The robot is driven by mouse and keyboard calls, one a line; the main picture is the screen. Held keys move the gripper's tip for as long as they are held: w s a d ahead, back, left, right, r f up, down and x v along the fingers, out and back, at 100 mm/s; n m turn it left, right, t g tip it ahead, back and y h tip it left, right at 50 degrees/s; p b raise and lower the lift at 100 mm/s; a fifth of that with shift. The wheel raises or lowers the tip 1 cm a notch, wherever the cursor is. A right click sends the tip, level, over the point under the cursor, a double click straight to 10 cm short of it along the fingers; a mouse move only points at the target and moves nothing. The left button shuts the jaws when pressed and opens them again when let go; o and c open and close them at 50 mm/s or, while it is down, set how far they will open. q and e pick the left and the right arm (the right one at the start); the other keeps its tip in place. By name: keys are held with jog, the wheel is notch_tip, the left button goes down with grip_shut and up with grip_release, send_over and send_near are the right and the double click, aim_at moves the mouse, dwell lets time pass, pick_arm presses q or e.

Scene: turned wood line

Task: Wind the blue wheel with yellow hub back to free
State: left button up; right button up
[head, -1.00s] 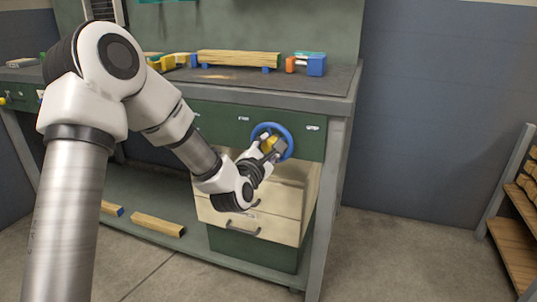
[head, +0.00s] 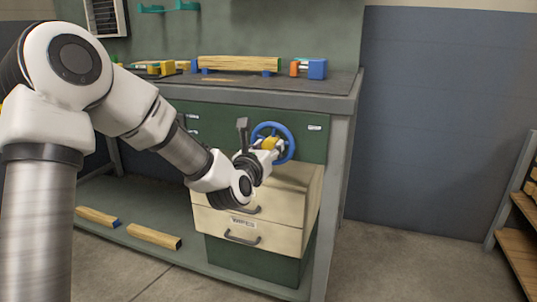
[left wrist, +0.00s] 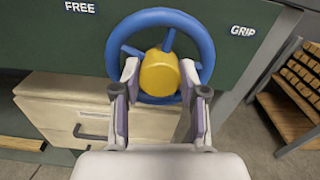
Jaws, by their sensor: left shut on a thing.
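The blue wheel (head: 291,148) with its yellow hub (head: 269,143) is on the green front panel of the bench. In the left wrist view the blue rim (left wrist: 207,45) and several blue spokes surround the yellow hub (left wrist: 160,75). My left gripper (head: 262,149) is shut on the hub, with one finger on each side of it, as the left wrist view (left wrist: 159,78) shows. A FREE label (left wrist: 80,7) is left of the wheel and a GRIP label (left wrist: 243,31) is right of it. My right gripper is not in view.
Pale drawers (head: 285,205) with dark handles sit just below the wheel. A wooden beam (head: 238,64) and blue and orange blocks lie on the bench top (head: 330,90). Wood pieces (head: 153,237) lie on the lower shelf. A rack (head: 513,215) stands at right; the floor between is clear.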

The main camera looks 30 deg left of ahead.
pick_arm(q)
jog(key=shift+n+b, duration=0.35)
jog(key=shift+n, duration=0.45)
jog(key=o, duration=0.9)
jog(key=shift+c, duration=0.2)
jog(key=v, duration=0.7)
jog(key=shift+s, duration=0.25)
